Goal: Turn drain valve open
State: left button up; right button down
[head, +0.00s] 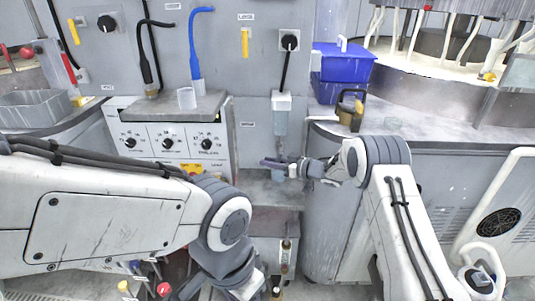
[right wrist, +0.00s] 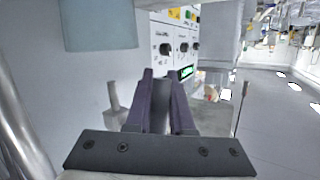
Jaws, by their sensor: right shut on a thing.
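A translucent bluish vessel (head: 281,122) with a white top hangs on the grey wall panel; a bluish vessel base (right wrist: 100,28) shows at the top left of the right wrist view. My right gripper (head: 272,163) is just below the vessel, reaching in from the right. In the right wrist view its two dark purple fingers (right wrist: 161,100) are closed around a narrow grey piece between them, apparently the drain valve's handle. The valve's turn angle is hard to tell. A small bluish cup (head: 278,175) shows below the gripper, partly hidden. My left arm crosses the lower left; its fingers are out of view.
A control box with knobs (head: 168,140) stands left of the vessel, with a clear cup (head: 187,98) on its top. A blue bin (head: 342,72) and a yellow-and-dark jug (head: 350,110) stand on the right counter. Small bottles (head: 285,252) are below.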

pick_arm(q)
notch_tip(320, 180, up, 4)
jog(key=shift+f+p, duration=0.15)
jog(key=shift+p, duration=1.05)
pick_arm(e)
jog(key=shift+d+f+n+g+h, duration=0.3)
jog(key=shift+d+n+g+h, duration=0.15)
jog(key=shift+h, duration=0.55)
jog(key=c, duration=0.8)
grip_release()
jog(key=shift+d, duration=0.15)
jog(key=v, duration=1)
jog(key=shift+s+r, duration=0.1)
jog(key=shift+s, duration=0.1)
